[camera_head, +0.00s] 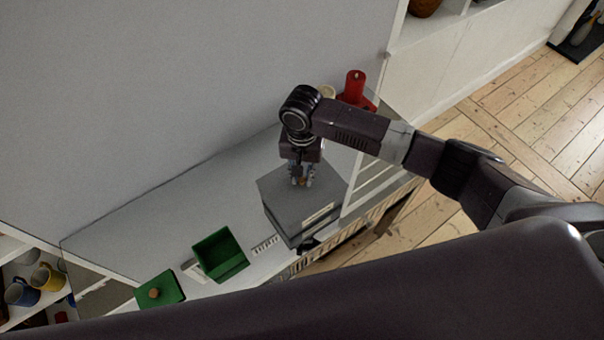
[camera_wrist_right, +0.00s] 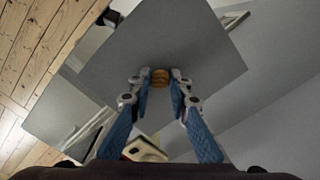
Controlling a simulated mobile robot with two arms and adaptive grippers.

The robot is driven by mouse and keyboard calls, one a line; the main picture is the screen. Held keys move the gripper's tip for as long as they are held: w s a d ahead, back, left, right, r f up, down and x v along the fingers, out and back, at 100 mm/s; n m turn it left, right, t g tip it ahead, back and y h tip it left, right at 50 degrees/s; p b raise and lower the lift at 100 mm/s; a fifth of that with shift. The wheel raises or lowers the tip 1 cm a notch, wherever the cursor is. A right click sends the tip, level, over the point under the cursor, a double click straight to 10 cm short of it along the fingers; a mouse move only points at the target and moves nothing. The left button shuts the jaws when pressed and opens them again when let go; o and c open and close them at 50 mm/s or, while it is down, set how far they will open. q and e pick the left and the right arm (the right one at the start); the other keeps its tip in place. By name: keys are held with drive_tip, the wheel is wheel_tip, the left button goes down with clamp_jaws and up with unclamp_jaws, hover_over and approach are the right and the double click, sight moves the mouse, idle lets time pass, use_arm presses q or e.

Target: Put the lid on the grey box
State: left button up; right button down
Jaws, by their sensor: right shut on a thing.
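The grey lid (camera_head: 285,190) is a flat grey square with a small round wooden knob (camera_wrist_right: 160,77). My right gripper (camera_head: 301,181) is shut on this knob from above, and the two blue fingers (camera_wrist_right: 160,95) stand on either side of it in the wrist view. The lid is over the grey box (camera_head: 292,232), which has a pale label on its front. The lid hides the box's opening, and I cannot tell whether the lid touches the rim or is just above it. My left gripper is not in view.
An open green box (camera_head: 222,262) and a green lid (camera_head: 163,291) with a wooden knob lie to the left on the grey worktop (camera_head: 150,240). A red object (camera_head: 355,88) stands behind my right arm. Mugs (camera_head: 47,278) sit on a shelf at far left.

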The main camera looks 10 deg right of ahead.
drive_tip(key=c, duration=1.7)
unclamp_jaws()
drive_tip(key=shift+o, duration=0.2)
drive_tip(key=o, duration=0.4)
drive_tip(key=shift+r+p, duration=0.45)
drive_tip(key=shift+r, duration=3.05)
